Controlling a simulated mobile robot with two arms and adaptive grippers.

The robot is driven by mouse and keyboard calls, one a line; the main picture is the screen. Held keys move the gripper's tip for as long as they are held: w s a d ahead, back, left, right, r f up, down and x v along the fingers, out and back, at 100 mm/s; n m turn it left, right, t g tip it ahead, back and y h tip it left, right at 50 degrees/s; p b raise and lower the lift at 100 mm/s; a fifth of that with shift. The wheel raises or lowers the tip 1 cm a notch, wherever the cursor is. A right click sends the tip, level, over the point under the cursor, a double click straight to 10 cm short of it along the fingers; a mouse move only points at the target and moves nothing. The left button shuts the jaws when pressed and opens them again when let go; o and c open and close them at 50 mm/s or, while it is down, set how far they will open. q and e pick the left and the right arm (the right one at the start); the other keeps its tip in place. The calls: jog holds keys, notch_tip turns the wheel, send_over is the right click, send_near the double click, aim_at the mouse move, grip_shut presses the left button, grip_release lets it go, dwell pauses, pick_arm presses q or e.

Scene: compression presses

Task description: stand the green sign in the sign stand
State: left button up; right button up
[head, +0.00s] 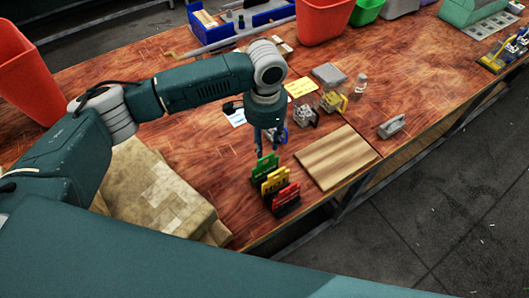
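A green sign (265,165) is upright at the back of a short row, with a yellow sign (275,182) in front of it and a red sign (286,195) nearest. Black parts, which look like the sign stand (288,209), show around their lower edges. I cannot tell whether the green sign is fully seated there. My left gripper (267,150) points down at the green sign's top edge, fingers at or just above it. Its grip on the sign is too small to make out. My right gripper is out of view.
A striped wooden board (336,157) lies right of the signs. Brown folded cloth or sacks (150,190) lie to the left. Small clamps (333,102), a grey block (328,74) and a yellow note (300,87) lie behind. Red bins (25,75) and a blue tray (240,20) stand farther off.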

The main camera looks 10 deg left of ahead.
pick_arm(q)
jog(key=shift+r, duration=1.55)
jog(key=shift+d, duration=0.1)
